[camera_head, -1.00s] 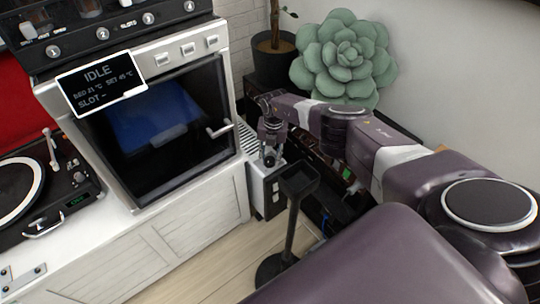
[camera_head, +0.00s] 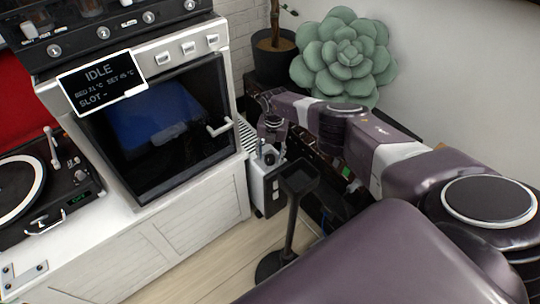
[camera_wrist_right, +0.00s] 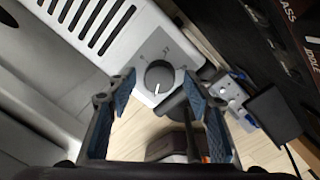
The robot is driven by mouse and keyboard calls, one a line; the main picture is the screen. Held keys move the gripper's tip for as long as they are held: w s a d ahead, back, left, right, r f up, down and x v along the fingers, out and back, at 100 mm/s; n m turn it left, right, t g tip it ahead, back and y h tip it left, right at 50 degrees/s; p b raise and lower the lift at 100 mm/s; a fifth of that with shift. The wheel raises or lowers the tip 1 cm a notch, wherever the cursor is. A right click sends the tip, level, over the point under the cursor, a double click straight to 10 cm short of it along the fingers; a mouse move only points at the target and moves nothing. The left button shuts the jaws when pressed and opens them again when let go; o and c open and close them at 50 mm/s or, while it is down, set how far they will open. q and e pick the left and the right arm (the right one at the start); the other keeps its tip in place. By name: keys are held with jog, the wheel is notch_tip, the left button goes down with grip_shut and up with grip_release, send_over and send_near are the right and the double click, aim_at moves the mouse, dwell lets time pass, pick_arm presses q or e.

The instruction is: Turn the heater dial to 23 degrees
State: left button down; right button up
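The heater (camera_head: 264,187) is a narrow white box with a slotted top, standing right of the oven. In the right wrist view its slotted top and a grey end panel show, with the dark round dial (camera_wrist_right: 159,75) on that panel. A white pointer mark on the dial points toward the bottom of the picture. The small markings around it are too blurred to read surely. My right gripper (camera_head: 270,153) is at the heater's top end. In the wrist view its blue-padded fingers (camera_wrist_right: 160,82) are spread on either side of the dial, with visible gaps. My left gripper is out of view.
A white oven (camera_head: 150,115) with an "IDLE" display (camera_head: 101,82) stands to the left, beside a turntable (camera_head: 30,190). A black stand (camera_head: 291,205) rises close in front of the heater. A potted plant (camera_head: 343,55) and dark shelving (camera_wrist_right: 265,50) are nearby.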

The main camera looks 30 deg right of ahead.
aim_at(272, 158)
notch_tip(272, 158, up, 12)
jog(key=shift+s+d, duration=0.25)
dwell(0.6)
dwell(0.4)
